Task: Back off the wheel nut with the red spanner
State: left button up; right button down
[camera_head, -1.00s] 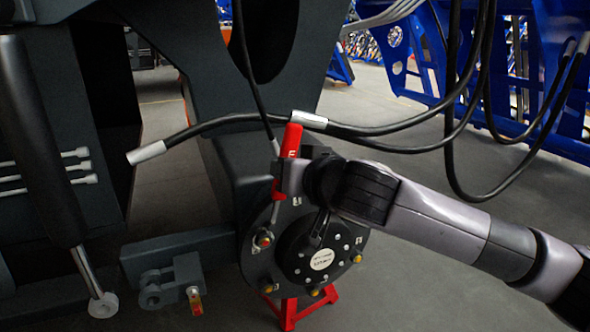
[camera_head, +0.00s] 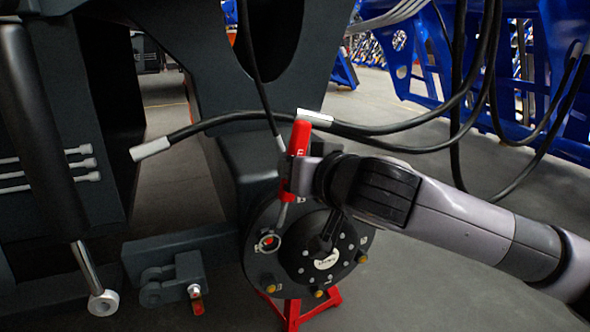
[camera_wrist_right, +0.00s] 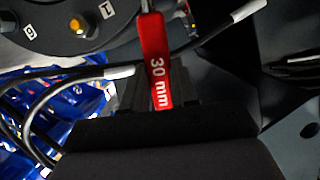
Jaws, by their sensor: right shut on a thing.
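The red spanner (camera_head: 299,139) is upright and slightly tilted in the head view, its ring end low on the hub's left side. My right gripper (camera_head: 298,176) is shut on its red handle. The ring lies around or right over the wheel nut (camera_head: 268,242); I cannot tell how deeply it sits. The dark round wheel hub (camera_head: 290,268) carries several yellow nuts and a pale centre label. The right wrist view shows the handle (camera_wrist_right: 158,62) marked "30 mm" between the jaws; the ring end is out of frame. My left gripper is not in view.
A black hose with a silver end (camera_head: 150,149) runs across behind the spanner's top. A dark bracket (camera_head: 175,280) sticks out left of the hub, and a red stand (camera_head: 292,315) is below it. Open floor lies to the right.

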jog(key=s+d, duration=0.3)
jog(key=s, duration=0.6)
jog(key=shift+s, duration=0.15)
dwell(0.4)
jog(key=shift+a, duration=0.1)
dwell(1.1)
